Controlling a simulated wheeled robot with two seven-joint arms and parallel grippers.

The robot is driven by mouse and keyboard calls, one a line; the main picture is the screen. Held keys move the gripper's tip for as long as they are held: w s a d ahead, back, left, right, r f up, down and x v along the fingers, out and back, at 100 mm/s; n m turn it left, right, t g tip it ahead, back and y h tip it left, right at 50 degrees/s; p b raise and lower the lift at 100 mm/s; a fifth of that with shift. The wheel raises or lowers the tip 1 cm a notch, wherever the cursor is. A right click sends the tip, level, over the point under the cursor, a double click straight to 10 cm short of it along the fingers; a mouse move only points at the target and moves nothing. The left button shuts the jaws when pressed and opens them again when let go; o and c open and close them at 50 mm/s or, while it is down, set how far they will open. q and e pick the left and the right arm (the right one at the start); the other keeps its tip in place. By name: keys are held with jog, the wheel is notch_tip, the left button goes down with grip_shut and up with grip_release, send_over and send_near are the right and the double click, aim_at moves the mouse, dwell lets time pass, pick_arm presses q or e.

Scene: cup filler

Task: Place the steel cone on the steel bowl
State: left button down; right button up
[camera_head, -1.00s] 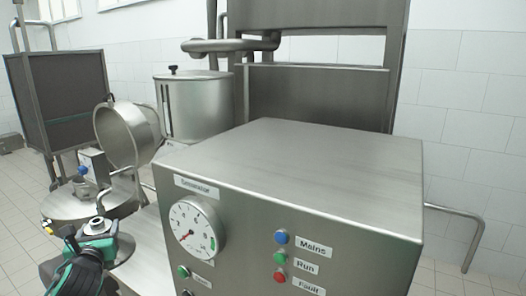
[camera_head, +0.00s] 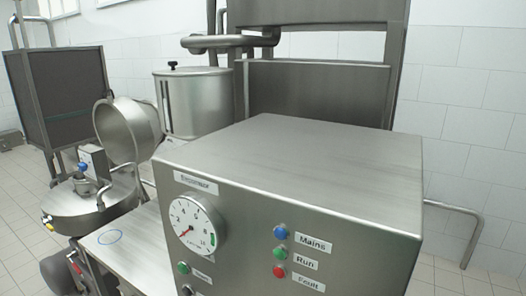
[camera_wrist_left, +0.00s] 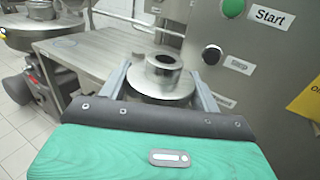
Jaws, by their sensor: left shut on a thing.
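My left gripper (camera_wrist_left: 161,85) shows only in the left wrist view. Its two fingers are shut on a steel piece with a short open tube above a wider round flange, which I take as the steel cone (camera_wrist_left: 158,95). Its lower part is hidden behind the gripper body. In the head view a tilted, open-mouthed round steel vessel (camera_head: 120,130) and a low round steel drum (camera_head: 90,203) stand at the left; I cannot tell for sure which is the steel bowl. The drum also shows in the wrist view (camera_wrist_left: 45,36). My right gripper is in neither view.
A steel cabinet (camera_head: 300,160) with gauge and buttons fills the middle and right. A steel table (camera_head: 125,255) with a blue ring drawn on it lies left of it. A lidded steel pot (camera_head: 195,100) stands behind. A yellow thing (camera_wrist_left: 307,100) is at the wrist view's right edge.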

pick_arm(q)
jog(key=s+d, duration=0.1)
jog(key=s+d+f+h, duration=0.1)
jog(key=s, duration=0.1)
jog(key=s+d+m+h, duration=0.1)
jog(key=shift+s+f, duration=0.2)
jog(key=shift+s, duration=0.1)
jog(key=shift+s+d+y, duration=0.1)
jog(key=shift+d+y, duration=0.2)
jog(key=shift+d, duration=0.3)
jog(key=shift+w+d+r+n+y, duration=0.15)
jog(key=shift+d+n+y, duration=0.3)
jog(key=shift+d+y, duration=0.3)
jog(key=shift+w+d+r+n+y, duration=0.15)
jog(key=shift+d+n+y, duration=0.35)
jog(key=shift+d, duration=0.45)
jog(key=shift+a, duration=0.1)
